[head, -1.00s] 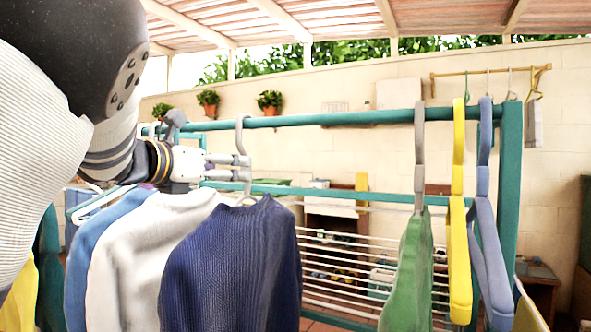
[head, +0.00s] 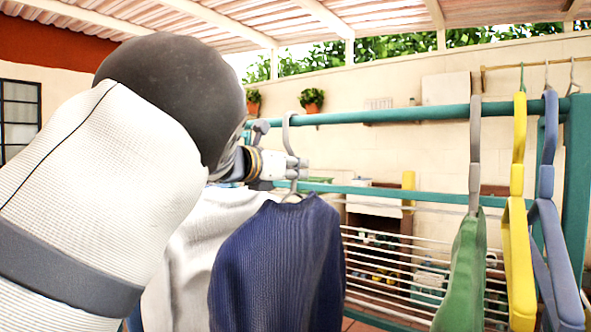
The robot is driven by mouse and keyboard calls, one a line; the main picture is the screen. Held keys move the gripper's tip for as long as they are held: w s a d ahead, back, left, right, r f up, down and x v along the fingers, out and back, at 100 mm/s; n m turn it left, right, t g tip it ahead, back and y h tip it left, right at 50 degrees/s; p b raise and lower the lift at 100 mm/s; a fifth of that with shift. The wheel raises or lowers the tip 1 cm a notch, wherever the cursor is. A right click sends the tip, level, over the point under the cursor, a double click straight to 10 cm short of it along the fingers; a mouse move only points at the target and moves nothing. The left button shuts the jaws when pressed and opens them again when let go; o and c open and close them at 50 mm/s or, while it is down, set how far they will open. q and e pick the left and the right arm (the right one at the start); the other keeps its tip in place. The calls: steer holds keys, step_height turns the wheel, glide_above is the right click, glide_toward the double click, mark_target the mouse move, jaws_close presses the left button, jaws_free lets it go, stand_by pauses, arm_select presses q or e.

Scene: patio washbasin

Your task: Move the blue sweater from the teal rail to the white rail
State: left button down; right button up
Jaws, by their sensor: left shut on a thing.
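The blue sweater (head: 275,268) hangs on a grey hanger (head: 287,135) at the teal rail (head: 390,115). The hanger's hook is at the rail; whether it rests on it or is just clear of it I cannot tell. My left gripper (head: 297,168) is shut on the hanger's stem, just above the sweater's collar. My left arm covers much of the left side of the view. My right gripper is not in view. I cannot make out a white rail for hanging clothes.
A white garment (head: 195,250) hangs close left of the sweater. A green garment (head: 463,275), a yellow hanger (head: 518,220) and a blue-grey hanger (head: 552,220) hang to the right. A gap lies between the sweater and the green garment. A white wire drying rack (head: 400,265) stands behind.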

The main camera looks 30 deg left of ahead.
mark_target(289, 152)
arm_select(q)
steer(key=shift+r, duration=1.65)
steer(key=shift+s, duration=0.2)
steer(key=s+a, duration=0.2)
steer(key=s, duration=3.3)
steer(key=shift+s+a+r, duration=0.25)
steer(key=shift+a+r, duration=0.15)
